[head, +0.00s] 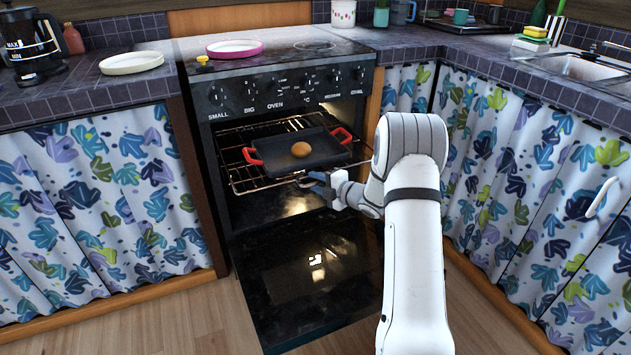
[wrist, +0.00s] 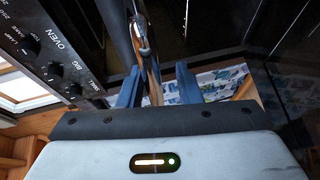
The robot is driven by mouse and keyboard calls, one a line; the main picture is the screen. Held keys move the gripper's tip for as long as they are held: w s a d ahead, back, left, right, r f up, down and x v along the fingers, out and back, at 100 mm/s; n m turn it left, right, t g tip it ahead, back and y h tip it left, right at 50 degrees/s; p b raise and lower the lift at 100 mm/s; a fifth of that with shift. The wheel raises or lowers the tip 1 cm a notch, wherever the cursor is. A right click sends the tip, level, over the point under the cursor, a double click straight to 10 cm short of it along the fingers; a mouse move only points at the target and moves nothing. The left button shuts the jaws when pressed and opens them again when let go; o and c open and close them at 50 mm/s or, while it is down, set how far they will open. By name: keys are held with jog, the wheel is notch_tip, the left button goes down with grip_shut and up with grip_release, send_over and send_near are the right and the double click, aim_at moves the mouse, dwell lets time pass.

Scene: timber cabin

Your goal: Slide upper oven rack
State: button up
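The oven (head: 290,95) stands with its door (head: 312,280) folded down. The upper oven rack (head: 247,181) is a wire rack that juts partly out of the opening. A black tray (head: 280,161) with red handles rests on it and holds a round brown item (head: 301,150). My gripper (head: 310,180) is at the front edge of the rack, right of its middle. In the wrist view, the blue fingers of my gripper (wrist: 157,85) stand apart, with a metal rack part (wrist: 152,60) between them. A gap shows beside the metal, so the fingers do not look clamped on it.
A pink-rimmed plate (head: 235,49) lies on the stovetop. A pale plate (head: 132,63) and a coffee maker (head: 30,45) are on the left counter. Patterned curtains (head: 95,195) flank the oven. The wooden floor (head: 150,330) in front is clear.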

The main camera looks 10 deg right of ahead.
jog(key=shift+o, duration=0.7)
jog(key=p+v, duration=0.2)
jog(key=v, duration=0.5)
jog(key=shift+s+d, duration=0.25)
jog(key=shift+s, duration=0.05)
